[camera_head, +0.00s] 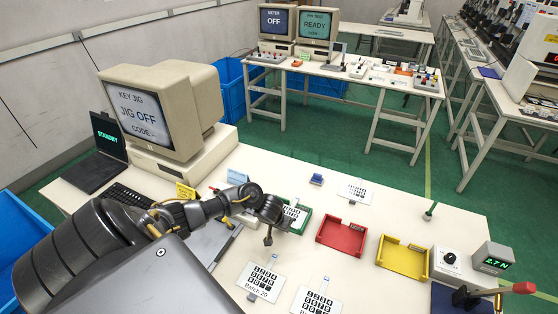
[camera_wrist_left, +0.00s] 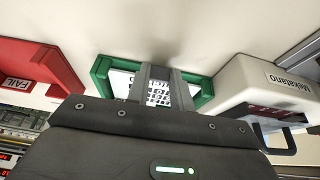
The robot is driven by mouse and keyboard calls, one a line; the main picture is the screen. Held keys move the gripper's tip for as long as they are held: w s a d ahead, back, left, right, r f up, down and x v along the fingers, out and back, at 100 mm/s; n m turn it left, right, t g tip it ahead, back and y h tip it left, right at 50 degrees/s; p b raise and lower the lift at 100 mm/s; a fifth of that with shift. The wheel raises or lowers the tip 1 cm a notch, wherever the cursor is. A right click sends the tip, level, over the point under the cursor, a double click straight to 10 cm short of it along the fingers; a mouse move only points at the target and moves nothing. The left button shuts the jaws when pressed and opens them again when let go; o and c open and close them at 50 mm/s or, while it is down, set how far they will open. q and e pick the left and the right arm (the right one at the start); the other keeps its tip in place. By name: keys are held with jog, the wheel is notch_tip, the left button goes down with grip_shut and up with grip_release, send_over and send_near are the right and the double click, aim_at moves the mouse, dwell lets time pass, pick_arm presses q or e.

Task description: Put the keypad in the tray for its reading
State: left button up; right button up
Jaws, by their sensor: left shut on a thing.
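A white keypad film (camera_head: 295,213) with black keys lies within the outline of the green tray (camera_head: 304,225) in the head view. My left gripper (camera_head: 272,213) reaches over the tray from the left. The wrist view shows the left gripper's fingers (camera_wrist_left: 163,82) shut on the keypad (camera_wrist_left: 122,84), inside the walls of the green tray (camera_wrist_left: 101,72). The fingers hide part of it, and I cannot tell whether it touches the tray floor. The red tray (camera_head: 341,237) and yellow tray (camera_head: 403,260) look empty. A readout (camera_head: 495,262) shows 2.7 N. My right gripper is not in view.
Other keypads lie at the front, one marked Batch 20 (camera_head: 262,279) and another beside it (camera_head: 317,301); one more (camera_head: 356,191) lies at the back. A red-handled lever (camera_head: 518,288) stands front right. A monitor (camera_head: 155,110) reads JIG OFF. The red tray's label (camera_wrist_left: 17,83) reads FAIL.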

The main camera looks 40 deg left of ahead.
pick_arm(q)
jog(key=shift+f, duration=0.25)
jog(key=o, duration=1)
jog(key=shift+o, duration=0.2)
jog(key=p+v, duration=0.4)
jog(key=v, duration=0.7)
jog(key=shift+p, duration=0.3)
jog(key=shift+f, duration=0.1)
